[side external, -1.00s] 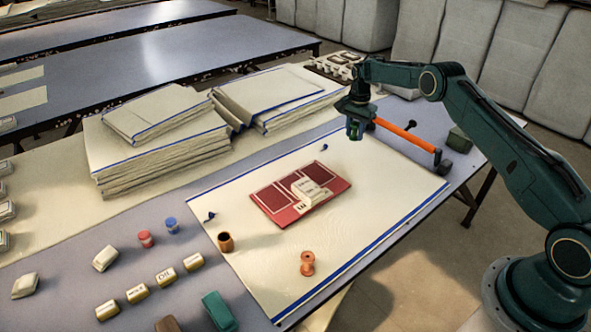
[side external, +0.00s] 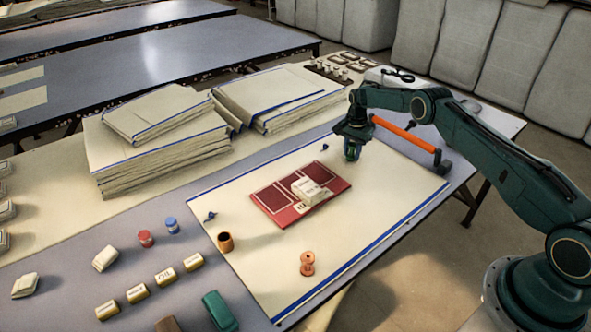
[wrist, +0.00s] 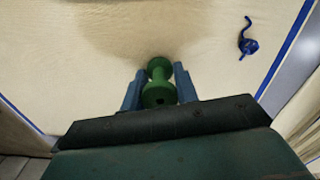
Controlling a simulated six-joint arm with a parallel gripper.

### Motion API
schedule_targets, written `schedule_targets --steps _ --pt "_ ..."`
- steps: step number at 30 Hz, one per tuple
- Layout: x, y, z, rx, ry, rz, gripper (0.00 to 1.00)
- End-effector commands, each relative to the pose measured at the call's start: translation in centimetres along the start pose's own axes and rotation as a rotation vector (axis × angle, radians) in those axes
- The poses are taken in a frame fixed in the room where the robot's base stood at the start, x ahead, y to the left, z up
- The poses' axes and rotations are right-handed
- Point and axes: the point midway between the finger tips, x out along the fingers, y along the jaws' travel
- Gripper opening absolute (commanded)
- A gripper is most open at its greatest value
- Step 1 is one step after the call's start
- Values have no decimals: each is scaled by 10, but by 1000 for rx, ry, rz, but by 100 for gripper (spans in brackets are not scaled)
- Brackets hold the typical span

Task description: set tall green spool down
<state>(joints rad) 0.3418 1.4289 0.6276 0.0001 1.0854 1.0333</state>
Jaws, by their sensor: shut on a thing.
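The tall green spool (wrist: 159,95) is between the two blue fingers of my gripper (wrist: 158,88) in the wrist view. My gripper is shut on it. In the side view my gripper (side external: 351,152) is low over the far right part of the cream cloth (side external: 390,190), beyond the red folded piece. The spool is mostly hidden there by the fingers. I cannot tell whether its base touches the cloth.
A red folded piece (side external: 272,205) with a white packet (side external: 310,190) on it lies mid-cloth. An orange spool (side external: 307,264) and a brown spool (side external: 225,242) stand nearer the front. A dark blue item (wrist: 247,42) lies close by. Folded cloth stacks (side external: 150,160) stand left.

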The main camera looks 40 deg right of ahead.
Motion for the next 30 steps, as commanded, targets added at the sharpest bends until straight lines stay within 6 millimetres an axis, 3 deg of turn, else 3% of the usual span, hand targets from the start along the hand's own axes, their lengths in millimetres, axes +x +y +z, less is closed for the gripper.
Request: schedule_targets --steps 13,14,17,30 --pt "5 0 0 0 0 0 8" --pt "5 0 0 0 0 0 32" --pt "5 0 0 0 0 0 51" --pt "1 0 0 0 1 -1 52"
